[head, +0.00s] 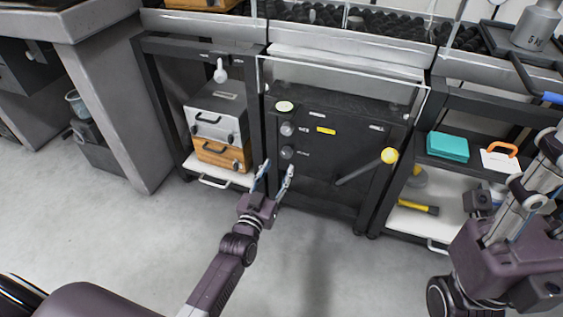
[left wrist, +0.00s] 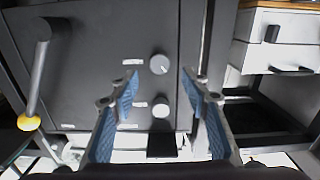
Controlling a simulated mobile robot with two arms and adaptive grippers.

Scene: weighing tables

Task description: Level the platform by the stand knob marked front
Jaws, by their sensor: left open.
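The dark stand panel (head: 335,135) carries two round grey knobs on its left side, an upper knob (head: 287,129) and a lower knob (head: 287,152). Each has a small white label beside it, too small to read surely. The wrist view appears turned over: the lower knob (left wrist: 159,64) shows above the upper knob (left wrist: 161,107). My left gripper (head: 276,176) is open and empty, just below and in front of the lower knob. In the wrist view its blue-padded fingers (left wrist: 161,82) spread either side of the knob column, apart from both knobs. My right gripper is not visible.
A lever with a yellow ball (head: 389,155) sticks out at the panel's right. A white-and-wood drawer box (head: 217,125) stands on the left shelf. A teal box (head: 447,147) is on the right. The floor in front (head: 350,275) is clear.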

